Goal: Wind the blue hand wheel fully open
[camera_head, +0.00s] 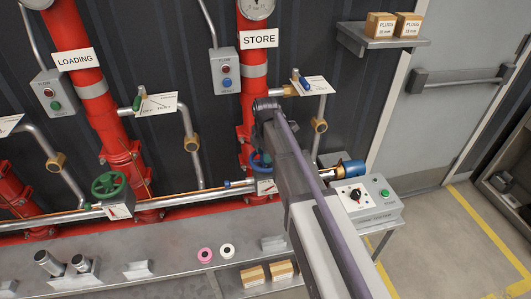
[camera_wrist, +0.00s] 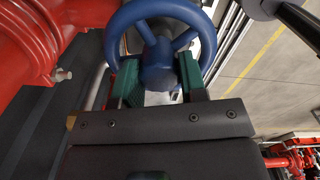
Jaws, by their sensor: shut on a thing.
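The blue hand wheel (camera_wrist: 158,55) fills the upper middle of the wrist view, with its rim, spokes and hub showing. My gripper (camera_wrist: 160,80) is shut on the wheel, its green-padded fingers at either side of the wheel's near part. The exact contact at the pads is partly hidden. In the head view the blue hand wheel (camera_head: 257,165) shows only in part behind my arm, low on the red riser under the STORE sign (camera_head: 259,38). A white indicator plate (camera_head: 266,187) sits just below it. My fingers are hidden by my arm in the head view.
A green hand wheel (camera_head: 110,185) is on the LOADING line at left. A bench (camera_head: 150,255) with pink and white rings (camera_head: 205,255) runs along the front. A pump tester box (camera_head: 362,197) stands right of my arm. The floor (camera_head: 450,240) at right is clear.

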